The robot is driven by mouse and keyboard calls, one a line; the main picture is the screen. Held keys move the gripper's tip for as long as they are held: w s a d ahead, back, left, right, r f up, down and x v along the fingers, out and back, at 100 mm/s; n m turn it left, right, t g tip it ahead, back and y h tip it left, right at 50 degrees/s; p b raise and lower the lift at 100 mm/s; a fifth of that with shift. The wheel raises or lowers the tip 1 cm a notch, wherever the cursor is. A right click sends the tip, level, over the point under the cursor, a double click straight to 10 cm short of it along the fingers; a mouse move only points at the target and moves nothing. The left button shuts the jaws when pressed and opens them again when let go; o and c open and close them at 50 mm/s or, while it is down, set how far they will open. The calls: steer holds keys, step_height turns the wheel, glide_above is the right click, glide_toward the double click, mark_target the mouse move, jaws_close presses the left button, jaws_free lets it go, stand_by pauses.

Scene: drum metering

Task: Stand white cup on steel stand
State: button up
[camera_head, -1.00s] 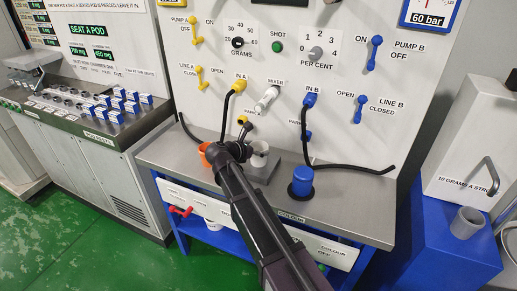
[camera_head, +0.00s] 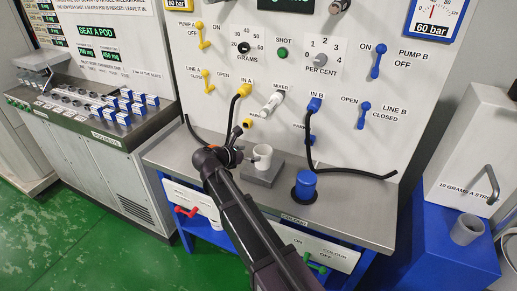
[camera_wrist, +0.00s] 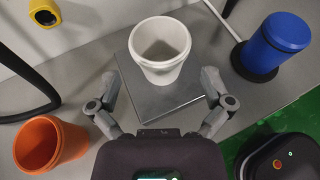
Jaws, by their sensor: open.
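The white cup (camera_head: 262,156) stands upright on the steel stand (camera_head: 262,176), a low grey block on the bench. In the wrist view the cup (camera_wrist: 160,48) is empty inside and sits towards the back of the plate (camera_wrist: 160,104). My gripper (camera_wrist: 160,82) is open, with its fingers spread on either side in front of the cup and nothing between them. I see a gap between each finger and the cup. In the head view my gripper (camera_head: 234,153) is just left of the cup, and its fingers are partly hidden by my arm.
A blue cylinder on a black base (camera_wrist: 270,46) stands to the right, also in the head view (camera_head: 305,184). A yellow nozzle (camera_head: 247,123) and black hoses (camera_head: 350,172) hang near the panel.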

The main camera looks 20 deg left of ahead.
steer(key=shift+p+v, duration=0.75)
steer(key=shift+v, duration=1.95)
